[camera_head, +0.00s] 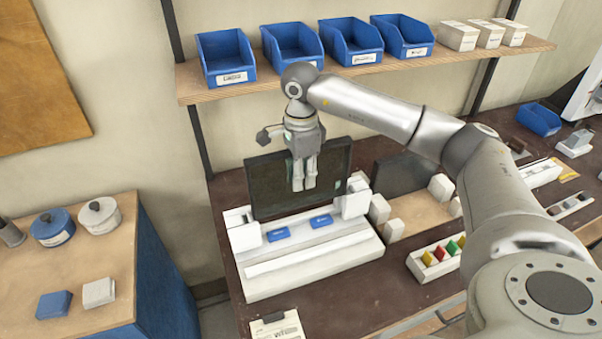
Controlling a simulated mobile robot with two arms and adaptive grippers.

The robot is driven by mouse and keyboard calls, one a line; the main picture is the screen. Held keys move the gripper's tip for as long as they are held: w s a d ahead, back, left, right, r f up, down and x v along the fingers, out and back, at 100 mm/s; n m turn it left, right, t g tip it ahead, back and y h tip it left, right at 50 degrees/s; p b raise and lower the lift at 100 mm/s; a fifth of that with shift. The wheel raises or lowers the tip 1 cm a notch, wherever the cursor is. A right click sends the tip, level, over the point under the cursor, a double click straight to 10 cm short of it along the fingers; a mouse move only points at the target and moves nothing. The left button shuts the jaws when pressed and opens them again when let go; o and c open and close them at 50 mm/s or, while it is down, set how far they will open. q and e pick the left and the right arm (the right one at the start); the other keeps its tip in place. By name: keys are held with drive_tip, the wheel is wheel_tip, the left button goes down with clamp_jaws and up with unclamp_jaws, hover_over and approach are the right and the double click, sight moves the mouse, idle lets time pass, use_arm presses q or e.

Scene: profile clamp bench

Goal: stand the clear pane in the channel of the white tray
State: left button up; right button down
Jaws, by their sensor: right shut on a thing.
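The clear pane (270,185) looks dark and glassy here, and stands about upright over the back part of the white tray (315,262). My right gripper (304,186) points down over the middle of the pane, shut on it. The pane's lower edge is close to the tray, between a white block (243,232) on the left and another (354,200) on the right. I cannot tell whether that edge is inside a channel or just above it. A long groove runs across the front of the tray. My left gripper is not in view.
Two blue pieces (278,234) lie on the tray before the pane. Right of it, a dark panel (402,174) stands among white blocks (380,208). A rack with coloured pieces (436,258) is at front right. A shelf (210,90) with blue bins (225,57) hangs above.

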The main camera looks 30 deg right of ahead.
sight(301, 202)
drive_tip(key=shift+f+b, duration=2)
drive_tip(key=shift+f, duration=0.65)
drive_tip(key=shift+f+b, duration=0.3)
drive_tip(key=shift+f, duration=0.05)
drive_tip(key=shift+f+b, duration=0.5)
drive_tip(key=shift+f, duration=0.2)
drive_tip(key=shift+f, duration=0.35)
drive_tip(key=shift+f+b, duration=0.4)
drive_tip(key=shift+b, duration=0.15)
drive_tip(key=c, duration=1.2)
unclamp_jaws()
